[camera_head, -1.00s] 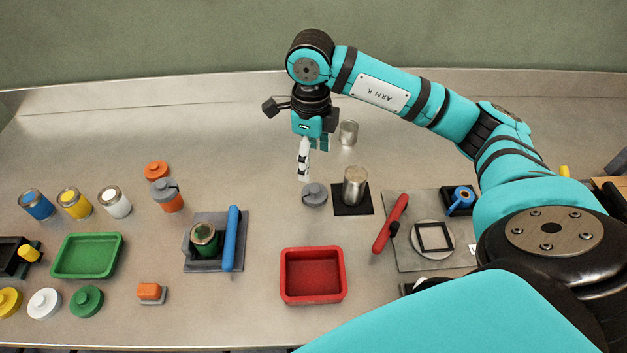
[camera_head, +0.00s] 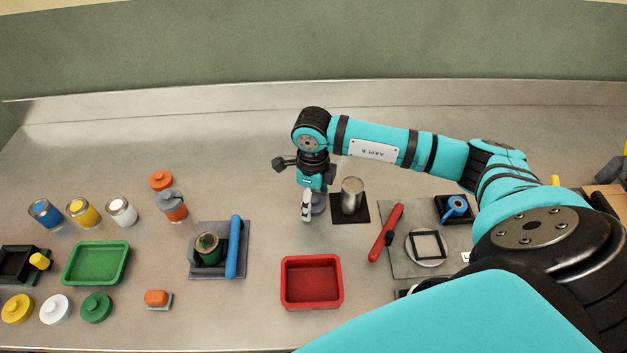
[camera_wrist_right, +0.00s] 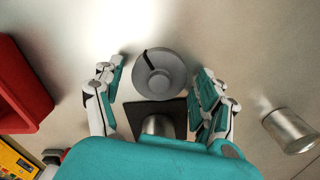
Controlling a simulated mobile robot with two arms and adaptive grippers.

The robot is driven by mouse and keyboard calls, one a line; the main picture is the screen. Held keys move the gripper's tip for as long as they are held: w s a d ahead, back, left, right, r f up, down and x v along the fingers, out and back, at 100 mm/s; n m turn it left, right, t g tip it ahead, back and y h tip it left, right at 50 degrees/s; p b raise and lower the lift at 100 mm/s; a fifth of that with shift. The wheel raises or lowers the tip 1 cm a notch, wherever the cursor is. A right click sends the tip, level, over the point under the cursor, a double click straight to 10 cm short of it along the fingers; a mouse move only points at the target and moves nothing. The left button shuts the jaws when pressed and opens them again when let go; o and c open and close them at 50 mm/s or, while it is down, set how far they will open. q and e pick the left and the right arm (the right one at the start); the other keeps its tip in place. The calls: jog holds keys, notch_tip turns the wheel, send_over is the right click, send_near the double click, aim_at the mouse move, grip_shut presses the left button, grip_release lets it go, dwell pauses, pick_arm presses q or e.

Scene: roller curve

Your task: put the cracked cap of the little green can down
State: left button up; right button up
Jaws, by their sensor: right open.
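The cracked cap is a grey round cap with a knob and a dark crack line, seen in the right wrist view (camera_wrist_right: 158,72). It lies on the steel bench, and in the head view (camera_head: 319,203) it is partly hidden behind my right gripper. My right gripper (camera_head: 307,213) is open, pointing down, with its fingers on either side of the cap and a gap to it in the wrist view. The little green can (camera_head: 208,248) stands uncapped in a grey holder, left of the gripper. My left gripper is not in view.
A metal can (camera_head: 352,193) on a black mat (camera_head: 350,214) stands close right of the cap. A red tray (camera_head: 312,303) lies in front, and a red-handled tool (camera_head: 385,232) to the right. Another metal can (camera_wrist_right: 288,131) shows in the wrist view.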

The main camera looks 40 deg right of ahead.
aim_at(313, 198)
jog(key=shift+c, duration=0.4)
jog(key=c, duration=0.6)
jog(key=shift+r, duration=0.1)
notch_tip(313, 198, up, 10)
jog(key=b, duration=0.3)
jog(key=s+a+n, duration=0.2)
jog(key=a+n, duration=0.1)
jog(key=n, duration=0.6)
jog(key=s+a+n, duration=0.3)
jog(key=n, duration=0.7)
jog(key=s+a+n, duration=0.3)
jog(key=n, duration=0.6)
jog(key=shift+s+a+r+n, duration=0.15)
jog(key=shift+a+n, duration=0.05)
jog(key=shift+n, duration=0.2)
